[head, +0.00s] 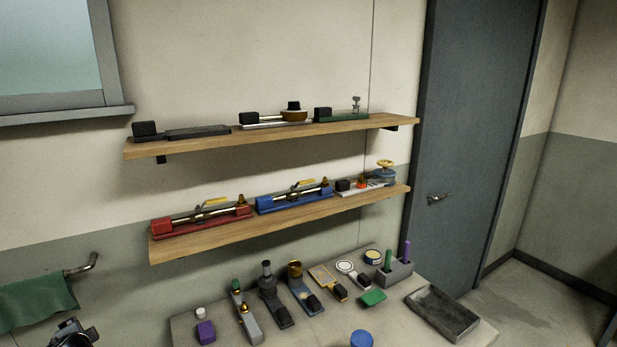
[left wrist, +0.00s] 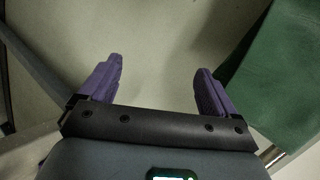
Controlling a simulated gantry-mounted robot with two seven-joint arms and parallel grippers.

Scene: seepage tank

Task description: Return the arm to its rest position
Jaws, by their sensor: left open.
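My left gripper (left wrist: 155,85) shows in the left wrist view with its two purple fingers spread wide apart and nothing between them. In front of it is a plain pale surface, and a green cloth (left wrist: 280,70) hangs close by on the right. In the head view only a dark part of my left arm shows at the bottom left corner, below the green towel (head: 38,303). My right gripper is in neither view.
A bench (head: 395,318) at the bottom holds several small tools, a grey tray (head: 443,312) and a purple block (head: 205,332). Two wooden shelves (head: 290,229) with valve assemblies are on the wall above. A bent metal pipe (head: 82,265) sticks out near the towel.

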